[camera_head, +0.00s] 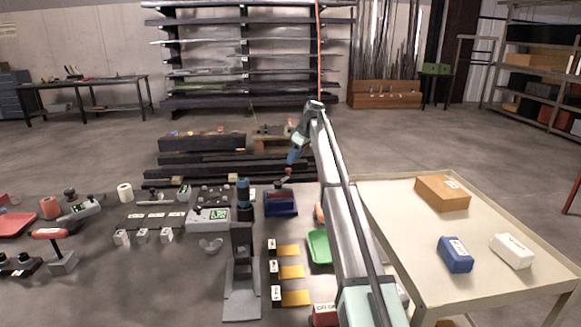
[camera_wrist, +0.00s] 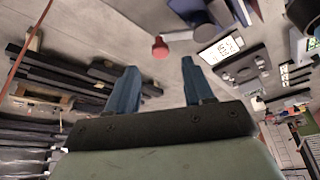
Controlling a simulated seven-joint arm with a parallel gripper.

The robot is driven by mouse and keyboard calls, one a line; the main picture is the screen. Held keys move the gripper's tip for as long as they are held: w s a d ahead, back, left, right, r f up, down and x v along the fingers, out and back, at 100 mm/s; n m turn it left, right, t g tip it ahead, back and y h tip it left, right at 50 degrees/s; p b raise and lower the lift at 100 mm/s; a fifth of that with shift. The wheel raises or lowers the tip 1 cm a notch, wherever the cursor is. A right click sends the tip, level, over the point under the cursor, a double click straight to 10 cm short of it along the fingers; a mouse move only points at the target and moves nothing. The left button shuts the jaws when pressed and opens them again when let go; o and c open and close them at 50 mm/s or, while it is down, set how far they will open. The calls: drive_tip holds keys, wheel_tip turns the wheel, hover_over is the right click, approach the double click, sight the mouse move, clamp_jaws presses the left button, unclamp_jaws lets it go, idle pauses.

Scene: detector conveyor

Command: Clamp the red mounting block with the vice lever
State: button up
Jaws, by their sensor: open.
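The dark blue vice (camera_head: 281,207) stands on the dark table in the middle of the head view, with a little dark red (camera_head: 279,194) showing between its walls. I take that red to be the mounting block, mostly hidden. The vice lever's red knob (camera_wrist: 160,48) shows in the wrist view on a thin grey rod, which runs right toward the vice body (camera_wrist: 205,12). My gripper (camera_wrist: 155,76) is open and empty, its two blue fingers apart. The knob appears ahead of the gap between the fingertips; contact cannot be seen. In the head view my gripper (camera_head: 291,164) hangs just above and behind the vice.
A grey device with a lit display (camera_head: 208,219) stands left of the vice. A dark stand (camera_head: 242,270), yellow plates (camera_head: 290,272) and a green tray (camera_head: 319,248) lie in front. A beige cart (camera_head: 400,225) carrying boxes is at the right.

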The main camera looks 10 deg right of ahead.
sight(289, 169)
drive_tip(key=shift+x, duration=2.7)
drive_tip(key=shift+c, duration=0.3)
clamp_jaws()
